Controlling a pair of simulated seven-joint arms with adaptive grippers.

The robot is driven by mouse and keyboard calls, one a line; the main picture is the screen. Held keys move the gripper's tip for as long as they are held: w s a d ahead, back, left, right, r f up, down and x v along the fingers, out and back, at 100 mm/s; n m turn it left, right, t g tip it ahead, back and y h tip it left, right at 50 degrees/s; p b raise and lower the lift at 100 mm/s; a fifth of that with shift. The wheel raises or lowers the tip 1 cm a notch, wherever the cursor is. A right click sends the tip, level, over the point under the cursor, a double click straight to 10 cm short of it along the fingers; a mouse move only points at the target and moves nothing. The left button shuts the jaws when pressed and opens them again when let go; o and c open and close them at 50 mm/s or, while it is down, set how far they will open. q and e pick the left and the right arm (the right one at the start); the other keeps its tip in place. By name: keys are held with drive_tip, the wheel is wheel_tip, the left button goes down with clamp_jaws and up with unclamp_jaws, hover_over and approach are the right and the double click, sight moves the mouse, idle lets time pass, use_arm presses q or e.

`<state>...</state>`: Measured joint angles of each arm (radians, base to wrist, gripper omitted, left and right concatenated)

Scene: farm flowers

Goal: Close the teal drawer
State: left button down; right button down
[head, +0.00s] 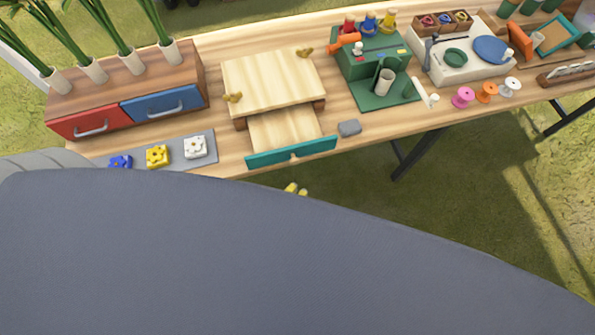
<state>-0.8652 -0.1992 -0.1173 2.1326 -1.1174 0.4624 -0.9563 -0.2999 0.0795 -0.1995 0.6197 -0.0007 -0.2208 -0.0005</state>
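The teal drawer (290,152) is pulled out of a light wooden box (273,80) on the table. Its wooden inside shows between the box and the teal front, and looks empty. The teal front reaches the table's front edge. Small yellow tips (296,189) show just beyond the grey shape that fills the bottom of the view. They may belong to my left gripper, and appear apart from the teal front. The rest of that gripper is hidden, so its opening cannot be seen. My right gripper is not in view.
A cabinet with red (90,122) and blue (160,104) drawers stands left. A grey mat (208,140) with flower blocks lies before it. Grass is clear in front of the table.

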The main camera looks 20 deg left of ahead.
use_arm(q)
drive_tip(key=shift+w+a, duration=0.25)
drive_tip(key=shift+w, duration=0.6)
drive_tip(key=shift+w+a, duration=0.25)
drive_tip(key=shift+w, duration=0.65)
drive_tip(key=shift+w+a, duration=0.25)
drive_tip(key=shift+w, duration=0.6)
